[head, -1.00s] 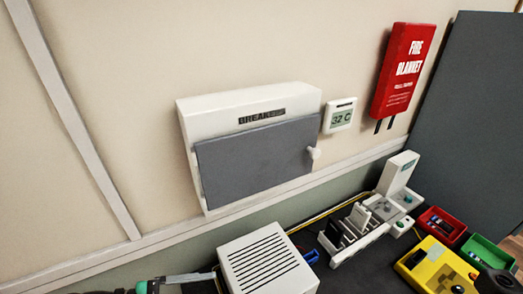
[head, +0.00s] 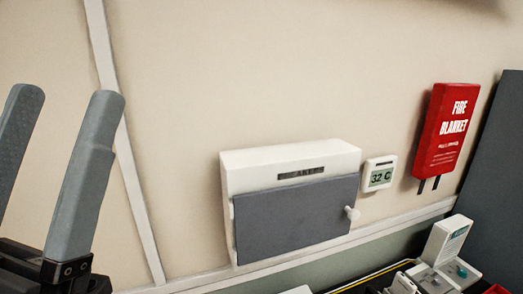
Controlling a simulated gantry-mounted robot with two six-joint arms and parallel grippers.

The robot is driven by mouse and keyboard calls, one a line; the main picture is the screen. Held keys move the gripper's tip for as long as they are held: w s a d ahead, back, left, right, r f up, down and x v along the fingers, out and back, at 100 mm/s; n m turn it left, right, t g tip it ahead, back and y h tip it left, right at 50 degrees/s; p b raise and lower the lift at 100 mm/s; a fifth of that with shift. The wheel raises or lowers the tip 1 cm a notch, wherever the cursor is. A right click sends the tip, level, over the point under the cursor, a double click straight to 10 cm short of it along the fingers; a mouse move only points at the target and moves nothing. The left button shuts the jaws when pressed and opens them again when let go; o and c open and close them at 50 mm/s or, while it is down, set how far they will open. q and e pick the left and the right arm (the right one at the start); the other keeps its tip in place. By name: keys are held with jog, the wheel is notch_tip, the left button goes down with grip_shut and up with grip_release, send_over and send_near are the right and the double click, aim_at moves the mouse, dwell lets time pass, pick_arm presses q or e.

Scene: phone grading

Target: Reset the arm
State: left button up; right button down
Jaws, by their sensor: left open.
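My left gripper (head: 66,115) is raised at the left of the head view, close to the camera. Its two grey fingers point up and stand apart, with nothing between them. The wall shows behind them. My right gripper is not in the head view.
A white breaker box (head: 240,170) with a grey door (head: 293,217), shut, is on the wall. A thermostat (head: 378,174) reading 32 C and a red fire blanket case (head: 447,130) hang to its right. White devices (head: 441,258) stand on the dark bench at the lower right.

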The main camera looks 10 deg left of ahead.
pick_arm(q)
notch_tip(320, 180, up, 34)
jog(key=w+n+g+h+p, duration=0.1)
jog(key=w+p, duration=0.1)
jog(key=p, duration=3.4)
jog(key=shift+w+d+g, duration=0.3)
jog(key=shift+w+g, duration=0.1)
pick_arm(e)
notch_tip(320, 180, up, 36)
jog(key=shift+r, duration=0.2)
